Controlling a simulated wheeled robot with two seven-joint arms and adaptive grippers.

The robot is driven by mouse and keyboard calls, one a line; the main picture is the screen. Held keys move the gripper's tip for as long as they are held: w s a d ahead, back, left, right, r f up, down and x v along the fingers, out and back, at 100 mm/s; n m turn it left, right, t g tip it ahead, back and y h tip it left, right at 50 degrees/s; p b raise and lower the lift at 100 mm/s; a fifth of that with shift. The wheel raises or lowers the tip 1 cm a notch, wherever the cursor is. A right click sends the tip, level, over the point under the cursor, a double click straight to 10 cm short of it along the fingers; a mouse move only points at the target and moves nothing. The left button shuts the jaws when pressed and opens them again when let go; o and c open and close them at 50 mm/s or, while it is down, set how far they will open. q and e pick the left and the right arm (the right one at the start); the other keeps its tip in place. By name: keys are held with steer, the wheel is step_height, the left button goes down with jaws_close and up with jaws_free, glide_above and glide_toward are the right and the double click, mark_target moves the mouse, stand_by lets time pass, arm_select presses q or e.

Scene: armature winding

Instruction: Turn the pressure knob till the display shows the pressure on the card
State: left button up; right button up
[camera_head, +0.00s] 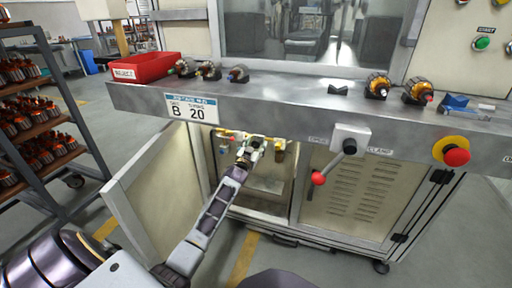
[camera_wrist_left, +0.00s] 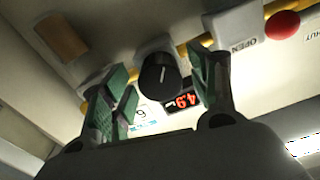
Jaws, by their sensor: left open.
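The black pressure knob (camera_wrist_left: 160,76), with a white pointer line, is on the panel inside the cabinet in the left wrist view. My left gripper (camera_wrist_left: 158,66) is open, with green-padded fingers on either side of the knob; contact is not clear. A display (camera_wrist_left: 182,101) with red digits sits beside the knob, partly covered by a finger; its tilted digits are hard to read surely. A small card (camera_wrist_left: 143,115) lies behind the fingers, partly hidden. In the head view my left gripper (camera_head: 250,150) reaches into the open cabinet, hiding the knob. My right gripper is not in view.
A card reading B 20 (camera_head: 190,108) hangs on the bench front (camera_head: 270,122). A red-ball lever (camera_head: 318,178) and a red stop button (camera_head: 456,156) stick out to the right. The open cabinet door (camera_head: 160,185) stands left of my arm. A red bin (camera_head: 145,67) sits above.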

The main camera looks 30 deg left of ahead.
arm_select(q)
steer(key=shift+w+a, duration=0.1)
steer(key=shift+w, duration=0.25)
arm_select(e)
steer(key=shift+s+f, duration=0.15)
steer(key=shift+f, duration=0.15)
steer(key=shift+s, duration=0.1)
